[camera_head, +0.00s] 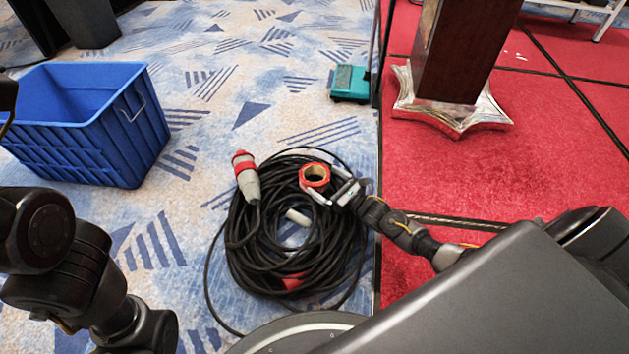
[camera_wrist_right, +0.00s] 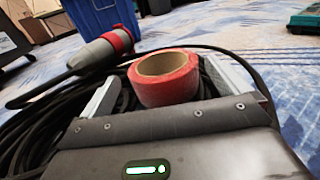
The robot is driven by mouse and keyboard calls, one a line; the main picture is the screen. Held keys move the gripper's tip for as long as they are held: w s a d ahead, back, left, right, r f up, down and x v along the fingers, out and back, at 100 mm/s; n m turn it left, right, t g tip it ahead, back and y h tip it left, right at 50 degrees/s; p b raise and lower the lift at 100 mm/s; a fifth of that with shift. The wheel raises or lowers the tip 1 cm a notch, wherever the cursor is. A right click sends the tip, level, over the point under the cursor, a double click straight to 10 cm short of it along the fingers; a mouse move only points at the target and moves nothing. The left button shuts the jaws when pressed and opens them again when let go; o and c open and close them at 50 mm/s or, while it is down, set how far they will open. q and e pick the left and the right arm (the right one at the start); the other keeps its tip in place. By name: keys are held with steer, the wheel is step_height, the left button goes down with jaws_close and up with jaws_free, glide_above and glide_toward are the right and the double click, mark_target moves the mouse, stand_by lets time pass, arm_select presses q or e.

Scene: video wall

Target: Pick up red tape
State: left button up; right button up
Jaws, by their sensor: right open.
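The red tape (camera_head: 315,175) is a red roll with a tan core, lying on the coil of black cable (camera_head: 246,262) on the floor. In the right wrist view the red tape (camera_wrist_right: 166,80) sits between the two fingers. My right gripper (camera_head: 328,190) is open, with its fingers on either side of the roll; in the wrist view its fingers (camera_wrist_right: 172,92) stand apart from the tape with small gaps. My left arm shows at the lower left of the head view, but its gripper jaws cannot be made out.
A red and grey plug (camera_head: 246,176) lies on the coil beside the tape. A blue crate (camera_head: 88,125) stands at the left. A teal box (camera_head: 350,84) is farther back. A wooden post with a silver base (camera_head: 452,108) stands on red carpet at the right.

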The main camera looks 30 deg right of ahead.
mark_target(306, 168)
steer(key=b+x, duration=0.1)
steer(key=x, duration=0.1)
steer(key=b+x, duration=0.2)
steer(key=shift+f, duration=0.25)
steer(key=shift+w+a+r+b, duration=0.15)
steer(key=shift+w+b, duration=0.25)
steer(key=shift+w, duration=0.15)
steer(key=shift+c, duration=0.4)
steer(key=shift+r, duration=0.1)
steer(key=c, duration=0.8)
